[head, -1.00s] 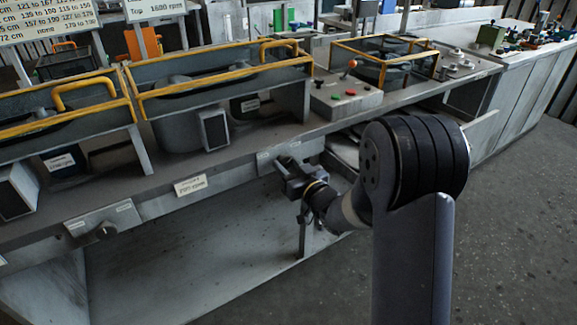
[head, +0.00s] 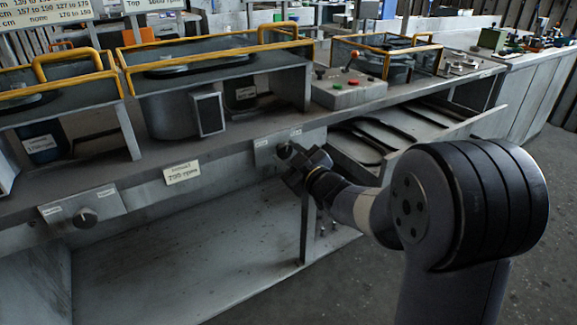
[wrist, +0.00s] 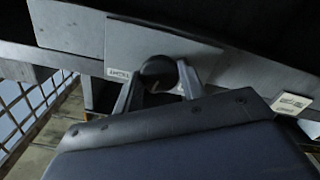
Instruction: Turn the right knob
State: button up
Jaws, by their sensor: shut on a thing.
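The right knob (head: 284,150) is a dark round knob on a grey plate under the bench's front edge in the head view. My gripper (head: 292,160) is at this knob, with my arm reaching in from the right. In the wrist view the dark knob (wrist: 158,70) sits between the two fingers of my gripper (wrist: 157,84). The fingers are shut on it, one on each side. My gripper hides part of the knob and plate in the head view.
A left knob (head: 86,217) sits on a similar plate at the lower left. A paper label (head: 182,172) hangs between the plates. An open drawer (head: 400,128) with dark contents is right of my gripper. A control box (head: 348,92) stands on the bench above.

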jog(key=shift+n+b, duration=0.9)
jog(key=shift+n, duration=0.2)
jog(key=o, duration=1)
jog(key=shift+c, duration=0.2)
jog(key=shift+s+d, duration=0.1)
jog(key=p+v, duration=0.1)
jog(key=v, duration=0.9)
jog(key=shift+s+d, duration=0.2)
jog(key=shift+s, duration=0.05)
